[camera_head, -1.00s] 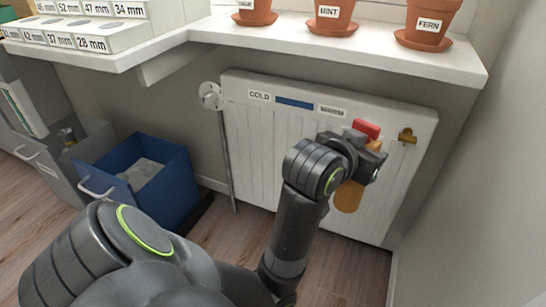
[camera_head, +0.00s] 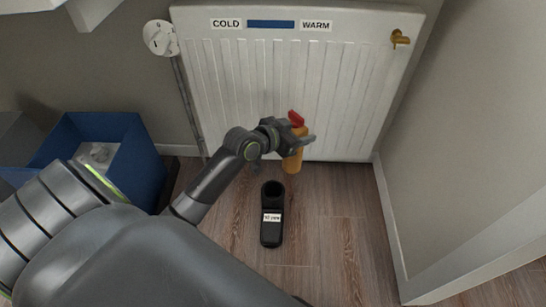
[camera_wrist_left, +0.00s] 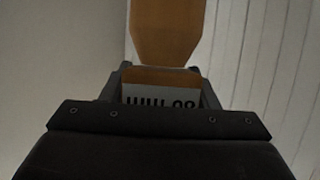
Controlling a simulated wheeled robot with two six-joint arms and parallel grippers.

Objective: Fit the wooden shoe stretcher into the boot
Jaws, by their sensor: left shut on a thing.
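The wooden shoe stretcher (camera_head: 292,163) is orange-brown with a red piece on top. My left gripper (camera_head: 299,139) is shut on its upper part, and its wider lower end hangs down. In the left wrist view the stretcher (camera_wrist_left: 166,32) extends away from the jaws, with a white label showing upside down between the fingers. The black boot (camera_head: 270,228) stands on the floor with a small white label and a dark round opening at its far end. The stretcher shows beyond and slightly right of that opening, apart from it. My right gripper is not in view.
A white radiator (camera_head: 290,85) with a brass valve (camera_head: 400,38) is on the wall behind the stretcher. A white door or wall edge (camera_head: 392,220) bounds the right. The wooden floor (camera_head: 335,240) around the boot is clear.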

